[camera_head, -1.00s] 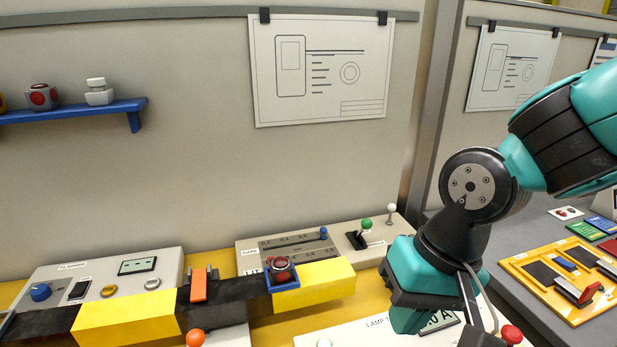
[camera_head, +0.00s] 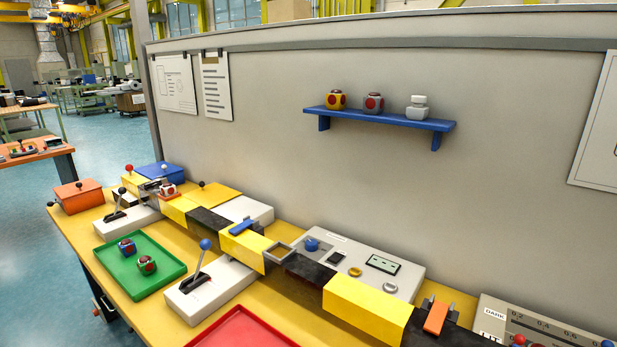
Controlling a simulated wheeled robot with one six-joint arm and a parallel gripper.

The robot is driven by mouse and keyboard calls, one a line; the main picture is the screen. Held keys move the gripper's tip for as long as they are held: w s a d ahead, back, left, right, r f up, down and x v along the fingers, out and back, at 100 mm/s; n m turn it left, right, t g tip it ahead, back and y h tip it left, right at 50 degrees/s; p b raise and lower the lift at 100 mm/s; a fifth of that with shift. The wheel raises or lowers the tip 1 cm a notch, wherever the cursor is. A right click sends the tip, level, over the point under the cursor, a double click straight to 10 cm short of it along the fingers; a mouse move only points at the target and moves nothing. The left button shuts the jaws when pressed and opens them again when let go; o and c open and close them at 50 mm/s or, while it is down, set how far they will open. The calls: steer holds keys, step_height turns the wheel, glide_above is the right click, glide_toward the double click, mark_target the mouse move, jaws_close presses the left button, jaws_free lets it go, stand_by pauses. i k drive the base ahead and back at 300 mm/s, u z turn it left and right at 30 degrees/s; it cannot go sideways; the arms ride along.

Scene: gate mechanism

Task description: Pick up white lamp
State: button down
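A white lamp (camera_head: 418,107), a small white block-shaped piece with a narrower top, stands upright at the right end of the blue wall shelf (camera_head: 440,124). A grey lamp with red round faces (camera_head: 373,103) stands to its left, and a yellow one with red faces (camera_head: 336,100) stands further left. Nothing covers the white lamp. My gripper and arm are not in view.
A yellow-and-black striped barrier (camera_head: 368,308) runs along the bench below the shelf, beside a grey control panel (camera_head: 408,277). A red tray (camera_head: 240,330) sits at the front.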

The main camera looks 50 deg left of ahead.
mark_target(166, 192)
steer(key=u, duration=2.9)
steer(key=k, duration=0.5)
steer(key=u, duration=1)
steer(key=i, duration=2.65)
steer(key=z, duration=0.2)
steer(key=i, duration=1.6)
steer(key=z, duration=1.2)
steer(key=i, duration=0.85)
steer(key=z, duration=1)
